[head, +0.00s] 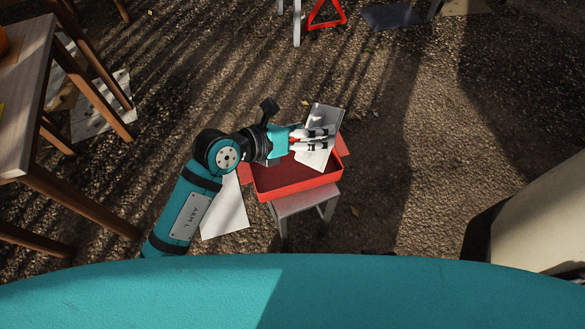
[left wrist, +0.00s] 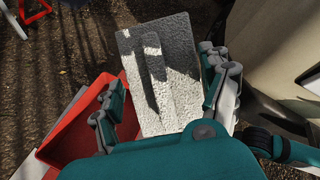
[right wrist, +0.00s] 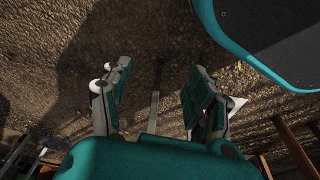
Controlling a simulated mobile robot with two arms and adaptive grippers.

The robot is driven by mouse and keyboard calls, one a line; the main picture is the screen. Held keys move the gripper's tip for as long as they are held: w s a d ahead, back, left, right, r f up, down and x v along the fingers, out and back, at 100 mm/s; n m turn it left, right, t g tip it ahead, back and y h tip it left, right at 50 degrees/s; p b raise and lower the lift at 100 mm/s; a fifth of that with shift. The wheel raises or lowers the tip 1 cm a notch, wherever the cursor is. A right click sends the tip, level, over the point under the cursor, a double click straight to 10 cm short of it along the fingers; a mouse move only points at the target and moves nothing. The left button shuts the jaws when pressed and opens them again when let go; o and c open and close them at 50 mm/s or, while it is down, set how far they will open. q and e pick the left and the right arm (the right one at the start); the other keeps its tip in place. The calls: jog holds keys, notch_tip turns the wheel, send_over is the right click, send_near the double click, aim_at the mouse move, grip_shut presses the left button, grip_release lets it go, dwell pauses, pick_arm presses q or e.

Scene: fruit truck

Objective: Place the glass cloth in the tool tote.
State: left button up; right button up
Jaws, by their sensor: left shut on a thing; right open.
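The glass cloth (head: 328,116) is a thin grey and white sheet. My left gripper (head: 325,138) is shut on it and holds it above the red tool tote (head: 299,188). In the left wrist view the cloth (left wrist: 155,75) spreads between and beyond the fingers, and the tote's red wall (left wrist: 75,128) lies below to the left. The cloth and gripper hide part of the tote's inside and its far rim. My right gripper (right wrist: 155,98) is open and empty above bare ground; it is outside the head view.
The tote stands on a small grey stool (head: 310,202). A white sheet (head: 224,210) lies on the ground left of the stool. A wooden table (head: 28,85) stands at the left. A pale rounded body (head: 530,220) is at the right. Gravel ground between is clear.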

pick_arm(q)
notch_tip(320, 180, down, 11)
jog(key=w+d+m+g+y+b, duration=0.2)
jog(key=w+m+g+y+b, duration=0.1)
jog(key=m+g+b, duration=0.25)
jog(key=m+y+b, duration=0.4)
jog(key=b, duration=0.2)
send_over(288, 167)
jog(key=a, duration=0.1)
notch_tip(288, 167, down, 5)
pick_arm(e)
notch_tip(288, 167, up, 15)
jog(key=w+t, duration=0.1)
jog(key=w, duration=0.1)
pick_arm(q)
jog(key=shift+n, duration=0.25)
jog(key=f, duration=0.3)
jog(key=f+b, duration=0.1)
jog(key=shift+s+a+f, duration=0.2)
jog(key=shift+s+f, duration=0.15)
notch_tip(288, 167, down, 5)
jog(key=shift+r+b, duration=0.1)
jog(key=shift+b, duration=0.45)
pick_arm(e)
jog(key=w+a+t, duration=0.1)
jog(key=w+t, duration=0.2)
jog(key=w, duration=0.2)
jog(key=shift+w+a+r+t+y, duration=0.4)
jog(key=shift+w, duration=0.1)
